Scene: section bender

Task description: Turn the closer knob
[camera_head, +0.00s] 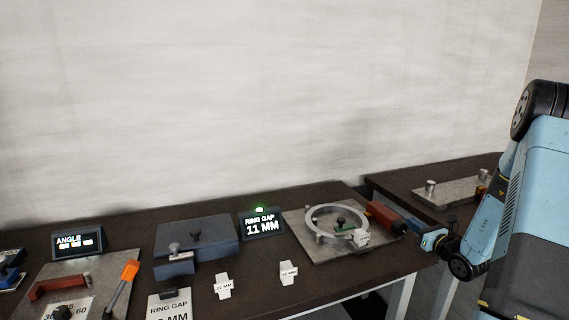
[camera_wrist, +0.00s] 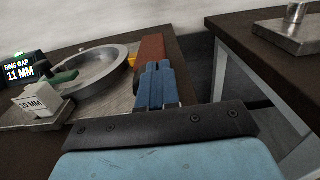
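The ring station has a metal plate (camera_head: 304,240) carrying a pale steel ring (camera_head: 311,217), which also shows in the wrist view (camera_wrist: 88,80). A red-brown closer block (camera_head: 384,217) stands at the ring's right side; it shows in the wrist view (camera_wrist: 151,49) too. My gripper (camera_head: 413,227) is at the block's near right end. In the wrist view its blue fingers (camera_wrist: 157,82) lie close together against that end, in line with the block. The closer knob is hidden behind the fingers, so I cannot tell whether they grip it.
A display (camera_head: 261,224) reads RING GAP 11 MM with a green light above. A white 10 MM block (camera_wrist: 38,101) stands by the ring's gap. Loose gauge blocks (camera_head: 223,286) lie in front. A second table (camera_head: 413,180) stands right, across a gap.

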